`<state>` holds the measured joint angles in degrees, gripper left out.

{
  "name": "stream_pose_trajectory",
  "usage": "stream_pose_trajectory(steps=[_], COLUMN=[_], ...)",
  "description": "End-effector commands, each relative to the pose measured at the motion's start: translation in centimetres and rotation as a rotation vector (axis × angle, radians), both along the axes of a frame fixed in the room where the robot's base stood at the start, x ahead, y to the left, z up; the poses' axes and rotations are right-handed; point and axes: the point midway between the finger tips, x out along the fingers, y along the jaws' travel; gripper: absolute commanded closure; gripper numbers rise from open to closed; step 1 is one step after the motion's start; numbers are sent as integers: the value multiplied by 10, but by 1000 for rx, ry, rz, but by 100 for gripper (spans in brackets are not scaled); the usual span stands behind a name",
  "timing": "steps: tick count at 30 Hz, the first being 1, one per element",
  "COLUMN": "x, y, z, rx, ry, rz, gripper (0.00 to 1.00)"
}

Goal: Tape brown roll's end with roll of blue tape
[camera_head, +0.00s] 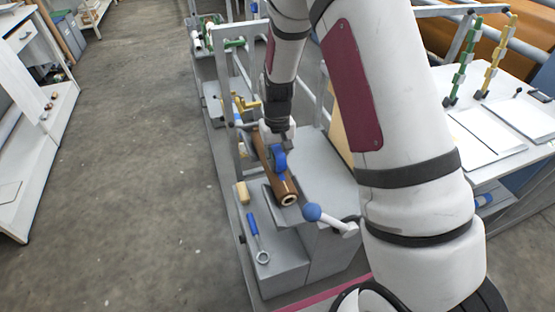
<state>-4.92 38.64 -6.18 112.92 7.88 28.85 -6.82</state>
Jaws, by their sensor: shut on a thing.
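A brown roll (286,190) lies tilted in a grey holder on the grey machine, its near end showing a pale core. A roll of blue tape (280,160) is at my gripper (277,147), right over the brown roll's upper side. My gripper is shut on the blue tape and points down. Whether the tape touches the brown roll is too small to tell. My arm hides part of the machine behind it.
A blue-handled tool (254,232) and a tan block (242,192) lie on the grey surface at left. A white table (500,125) with papers is at right. Floor at left is clear.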

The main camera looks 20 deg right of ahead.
Motion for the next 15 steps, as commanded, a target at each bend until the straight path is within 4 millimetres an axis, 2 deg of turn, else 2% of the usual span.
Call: stream_pose_trajectory(steps=[15], x=[9], y=[0], z=[0], rx=[0], ry=[-2], rz=[1], gripper=[100])
